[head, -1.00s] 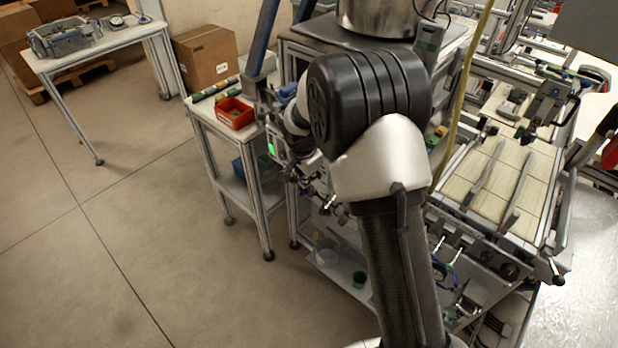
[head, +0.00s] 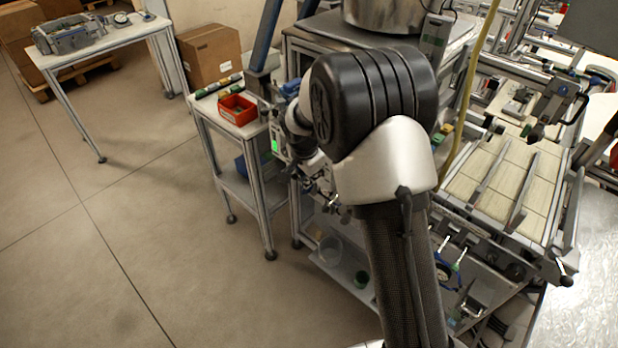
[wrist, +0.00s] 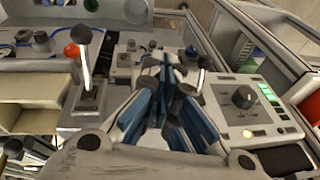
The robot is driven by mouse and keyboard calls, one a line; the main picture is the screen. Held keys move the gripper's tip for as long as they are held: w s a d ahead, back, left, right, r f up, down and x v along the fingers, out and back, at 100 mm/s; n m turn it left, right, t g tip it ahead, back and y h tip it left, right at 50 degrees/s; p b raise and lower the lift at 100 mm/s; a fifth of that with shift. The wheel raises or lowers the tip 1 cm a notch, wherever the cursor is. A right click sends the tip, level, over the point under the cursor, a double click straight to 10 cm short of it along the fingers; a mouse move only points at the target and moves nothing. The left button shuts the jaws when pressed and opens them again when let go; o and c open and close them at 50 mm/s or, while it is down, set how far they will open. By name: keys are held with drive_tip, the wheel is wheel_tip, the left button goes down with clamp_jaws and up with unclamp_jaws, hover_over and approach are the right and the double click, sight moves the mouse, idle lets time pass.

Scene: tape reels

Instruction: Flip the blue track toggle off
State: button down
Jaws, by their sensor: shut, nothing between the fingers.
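In the wrist view my gripper (wrist: 172,78) is shut and empty, its dark blue-grey fingers pointing at a control panel (wrist: 125,78). A small blue knob (wrist: 191,51) shows just beyond the fingertips, slightly right. It may be the blue track toggle, but I cannot tell its position or whether the fingers touch it. Another silver lever (wrist: 85,62) stands at the left beside a red ball (wrist: 71,50). In the head view my arm hides the gripper and most of the panel.
A grey panel with a black dial (wrist: 243,97) and lit buttons lies right of the fingers. A metal frame rail (wrist: 265,38) runs along the upper right. In the head view a red bin (head: 237,109) sits on a small side table. The floor at left is clear.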

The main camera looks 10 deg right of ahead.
drive_tip(key=shift+r, duration=0.1)
drive_tip(key=shift+r+p, duration=0.35)
drive_tip(key=shift+r, duration=0.4)
